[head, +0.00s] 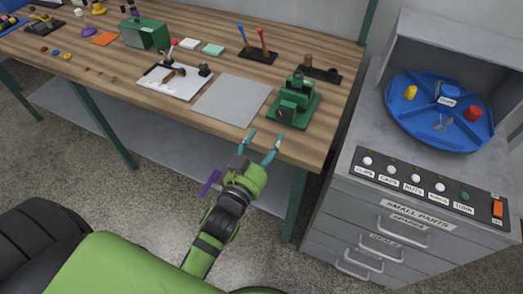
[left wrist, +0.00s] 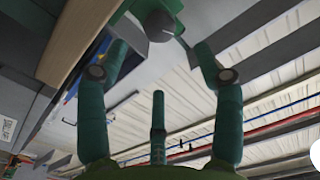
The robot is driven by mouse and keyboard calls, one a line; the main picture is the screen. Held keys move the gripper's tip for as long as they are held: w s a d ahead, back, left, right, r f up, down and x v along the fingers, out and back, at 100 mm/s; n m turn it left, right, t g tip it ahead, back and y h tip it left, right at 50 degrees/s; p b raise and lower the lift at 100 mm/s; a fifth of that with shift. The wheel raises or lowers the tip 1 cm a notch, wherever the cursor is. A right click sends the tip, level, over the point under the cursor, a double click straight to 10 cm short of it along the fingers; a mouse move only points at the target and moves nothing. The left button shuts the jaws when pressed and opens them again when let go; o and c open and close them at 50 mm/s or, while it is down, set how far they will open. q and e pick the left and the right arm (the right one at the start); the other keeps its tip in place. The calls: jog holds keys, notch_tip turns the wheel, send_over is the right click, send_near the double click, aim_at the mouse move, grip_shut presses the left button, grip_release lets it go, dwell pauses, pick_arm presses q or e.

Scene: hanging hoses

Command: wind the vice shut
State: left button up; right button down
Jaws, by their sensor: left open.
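The green vice (head: 297,97) stands on a green base at the front right of the wooden bench. Its dark grey round front part (head: 285,114) faces the bench's front edge. The gap between its jaws is too small to judge. My left gripper (head: 262,145) is open and empty, just in front of the bench edge below the vice. In the left wrist view, the open fingers (left wrist: 161,52) point toward a grey rounded part (left wrist: 157,23) on the green vice. That part is beyond the fingertips, not gripped. My right gripper is not in view.
A grey mat (head: 233,100) lies left of the vice, with a white tray (head: 175,79) beyond it. A tool holder (head: 258,56) stands behind. A drawer cabinet (head: 385,215) with a blue turntable (head: 410,120) stands right of the bench. The bench edge (head: 215,124) is close to my gripper.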

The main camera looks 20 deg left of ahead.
pick_arm(q)
jog(key=shift+s+a, duration=0.1)
jog(key=shift+s, duration=1.2)
jog(key=s+d+f+g, duration=0.1)
jog(key=s+f+g, duration=0.2)
jog(key=f, duration=0.8)
jog(key=s+f+g, duration=0.3)
jog(key=s+f, duration=0.1)
jog(key=f, duration=0.8)
jog(key=s+d+f+g, duration=0.1)
jog(key=s+f+g, duration=0.2)
jog(key=f, duration=0.8)
jog(key=s+a+f+g, duration=0.2)
jog(key=s+f, duration=0.3)
jog(key=s, duration=0.3)
jog(key=s+a+f+g, duration=0.3)
jog(key=s+f, duration=0.2)
jog(key=s, duration=0.3)
jog(key=s+a+f+n+g, duration=0.1)
jog(key=s+a+f+g, duration=0.1)
jog(key=s+f, duration=0.3)
jog(key=s+g, duration=0.1)
jog(key=s, duration=0.3)
jog(key=shift+a+f+y, duration=0.3)
jog(key=shift+f, duration=0.1)
